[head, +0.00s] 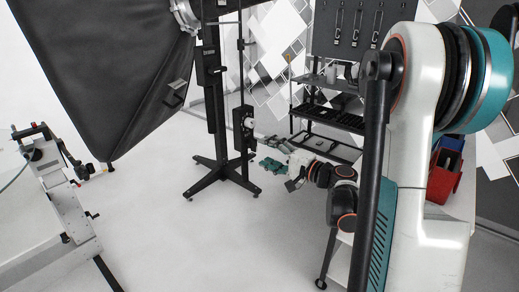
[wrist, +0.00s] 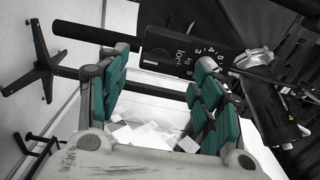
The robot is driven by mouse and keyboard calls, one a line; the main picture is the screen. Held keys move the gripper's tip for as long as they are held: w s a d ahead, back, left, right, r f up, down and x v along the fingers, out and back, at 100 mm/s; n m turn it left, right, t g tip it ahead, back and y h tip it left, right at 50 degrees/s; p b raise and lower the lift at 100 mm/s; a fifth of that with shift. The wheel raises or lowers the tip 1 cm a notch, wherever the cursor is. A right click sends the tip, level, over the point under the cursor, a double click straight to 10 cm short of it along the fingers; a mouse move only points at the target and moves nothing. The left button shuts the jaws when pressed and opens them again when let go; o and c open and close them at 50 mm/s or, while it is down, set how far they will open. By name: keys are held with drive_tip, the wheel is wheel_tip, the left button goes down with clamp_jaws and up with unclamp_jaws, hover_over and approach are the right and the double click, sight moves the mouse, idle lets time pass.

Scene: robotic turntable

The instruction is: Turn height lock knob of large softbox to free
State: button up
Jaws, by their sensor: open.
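The large softbox (head: 100,70) hangs black at the upper left of the head view, on a black stand (head: 211,90). A black box (head: 240,128) on the stand's column carries a pale round part (head: 250,122). In the wrist view a black housing (wrist: 190,45) shows white numbers and the printed word "lock". I cannot tell the knob's setting. My gripper (head: 274,155) is right of the column and below the box in the head view. In the wrist view my gripper (wrist: 163,57) is open, its teal fingers apart and empty, with the housing beyond the fingertips.
The stand's dark legs (head: 222,175) spread on the white floor. Black shelving (head: 330,115) stands behind my arm. A red bin (head: 442,185) is at the right. A white device (head: 65,195) stands at the left. Floor between it and the stand is clear.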

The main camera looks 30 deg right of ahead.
drive_tip(key=v, duration=0.6)
drive_tip(key=shift+s, duration=0.4)
drive_tip(key=shift+d, duration=0.1)
